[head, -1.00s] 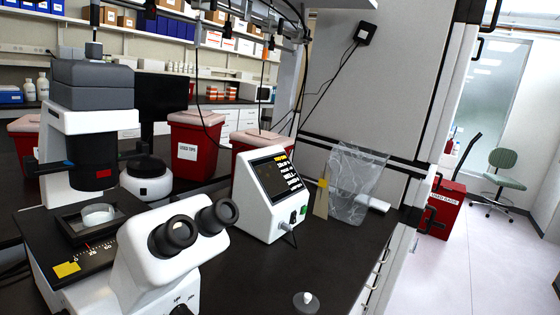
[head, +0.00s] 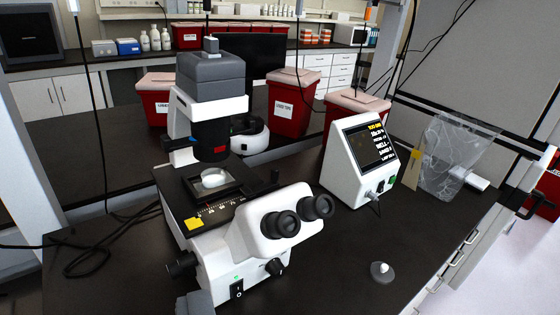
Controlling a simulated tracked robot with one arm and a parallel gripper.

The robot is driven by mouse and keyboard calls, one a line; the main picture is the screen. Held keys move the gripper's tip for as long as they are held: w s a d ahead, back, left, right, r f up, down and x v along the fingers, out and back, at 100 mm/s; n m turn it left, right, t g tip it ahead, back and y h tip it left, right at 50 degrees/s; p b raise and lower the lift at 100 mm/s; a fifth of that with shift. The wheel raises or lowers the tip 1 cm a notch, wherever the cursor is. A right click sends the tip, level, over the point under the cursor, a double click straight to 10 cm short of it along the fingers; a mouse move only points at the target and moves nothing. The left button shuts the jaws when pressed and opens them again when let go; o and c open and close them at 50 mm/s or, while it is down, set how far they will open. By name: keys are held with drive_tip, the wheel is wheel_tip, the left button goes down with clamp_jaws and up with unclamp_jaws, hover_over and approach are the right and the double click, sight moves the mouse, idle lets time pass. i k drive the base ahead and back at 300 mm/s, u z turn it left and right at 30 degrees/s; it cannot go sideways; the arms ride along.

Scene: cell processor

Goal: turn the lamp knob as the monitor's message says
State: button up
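The white and grey microscope (head: 218,250) stands on the dark bench, its twin black eyepieces facing lower right. A clear dish (head: 214,180) sits on its stage. A black knob (head: 275,267) is on the right of its base and another black knob (head: 180,265) on its left. No readable label tells me which is the lamp knob. A black switch (head: 237,290) sits on the front, beneath a small green light. The white monitor (head: 340,175) stands right of the microscope, its dark screen showing yellow and white lines too small to read fully. My gripper is not in view.
Red bins (head: 294,108) stand behind the microscope. A clear plastic bag (head: 450,150) is at the bench's right end. A small grey-topped object (head: 382,271) stands near the front edge. Cables lie on the left; the bench between microscope and monitor is mostly clear.

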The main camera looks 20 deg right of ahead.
sight(190, 260)
drive_tip(key=k, duration=1.05)
drive_tip(key=u, duration=1.05)
drive_tip(key=i, duration=1.6)
drive_tip(key=z, duration=0.35)
